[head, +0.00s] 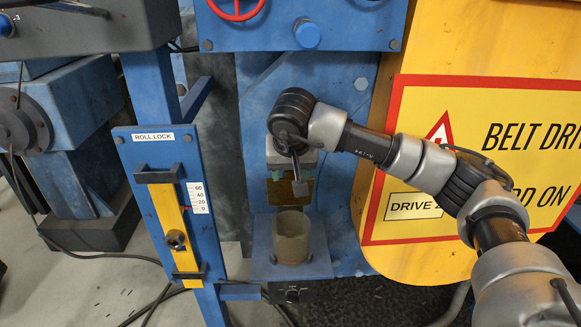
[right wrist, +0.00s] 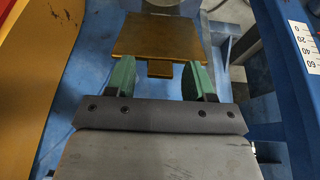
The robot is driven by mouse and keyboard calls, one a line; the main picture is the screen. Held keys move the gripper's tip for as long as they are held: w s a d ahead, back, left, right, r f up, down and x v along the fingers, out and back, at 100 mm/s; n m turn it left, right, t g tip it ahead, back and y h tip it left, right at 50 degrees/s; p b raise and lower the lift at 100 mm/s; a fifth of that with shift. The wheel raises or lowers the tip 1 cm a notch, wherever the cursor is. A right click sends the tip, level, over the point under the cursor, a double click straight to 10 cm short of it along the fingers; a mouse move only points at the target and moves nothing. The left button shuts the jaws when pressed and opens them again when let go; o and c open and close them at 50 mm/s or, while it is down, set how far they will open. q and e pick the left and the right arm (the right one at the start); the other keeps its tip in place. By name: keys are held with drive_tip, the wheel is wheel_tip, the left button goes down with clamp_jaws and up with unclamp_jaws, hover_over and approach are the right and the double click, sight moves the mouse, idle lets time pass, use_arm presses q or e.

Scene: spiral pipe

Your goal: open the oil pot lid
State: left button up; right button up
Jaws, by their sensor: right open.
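A brass-coloured flat plate (head: 281,192) with a small tab, which looks like the lid, shows below my right gripper in the head view. In the right wrist view the plate (right wrist: 158,38) lies just beyond the fingertips, its tab (right wrist: 160,69) pointing toward the gap between them. My right gripper (head: 290,174) is open and empty, its green fingertips (right wrist: 160,82) spread on either side of the tab, with no visible contact. A pale, cloudy cylindrical cup (head: 291,238), apparently the pot, stands below the plate. My left gripper is out of view.
The cup stands on a blue shelf (head: 262,262). A blue post with a roll lock panel (head: 150,160) is at the left, and a yellow belt-drive guard (head: 400,262) at the right. A red handwheel (head: 237,8) is above.

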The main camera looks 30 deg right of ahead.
clamp_jaws()
drive_tip(key=shift+w+d+r+g+p, duration=0.1)
drive_tip(key=shift+w+r+g+p, duration=0.2)
drive_tip(key=shift+p, duration=0.1)
drive_tip(key=shift+g+y, duration=0.3)
drive_tip(key=w, duration=0.1)
drive_tip(key=w+d, duration=0.1)
drive_tip(key=w, duration=0.1)
drive_tip(key=w+d, duration=0.1)
drive_tip(key=shift+w+r, duration=0.15)
drive_tip(key=shift+r, duration=0.05)
drive_tip(key=shift+w+d, duration=0.25)
drive_tip(key=shift+w, duration=0.2)
drive_tip(key=shift+c, duration=1.4)
unclamp_jaws()
drive_tip(key=shift+o, duration=1.4)
drive_tip(key=shift+w+f, duration=0.1)
drive_tip(key=shift+f, duration=0.1)
